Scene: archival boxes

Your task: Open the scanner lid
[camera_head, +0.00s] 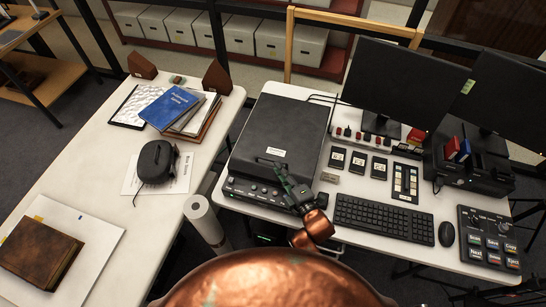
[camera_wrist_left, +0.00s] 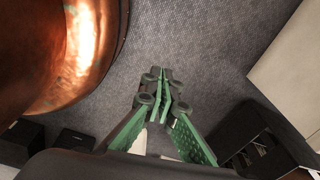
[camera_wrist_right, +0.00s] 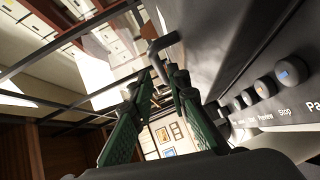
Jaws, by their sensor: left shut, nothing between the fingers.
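The scanner (camera_head: 232,185) stands at the left end of the right-hand table. Its dark grey lid (camera_head: 285,122) lies flat and closed, with a pale label near its front edge. My right gripper (camera_head: 284,177) is at the front edge of the lid, above the button panel. In the right wrist view the fingers of my right gripper (camera_wrist_right: 160,82) are apart, with a gap between the tips. A dark bent handle (camera_wrist_right: 161,43) on the lid side shows just beyond the tips; I cannot tell whether they touch it. My left gripper (camera_wrist_left: 164,85) is shut and empty above the carpet.
A keyboard (camera_head: 384,219), a mouse (camera_head: 446,233) and a button console (camera_head: 488,240) lie right of the scanner. Monitors (camera_head: 405,85) stand behind. The left table (camera_head: 95,190) holds books and a black device (camera_head: 156,161). A white paper roll (camera_head: 203,219) stands between the tables.

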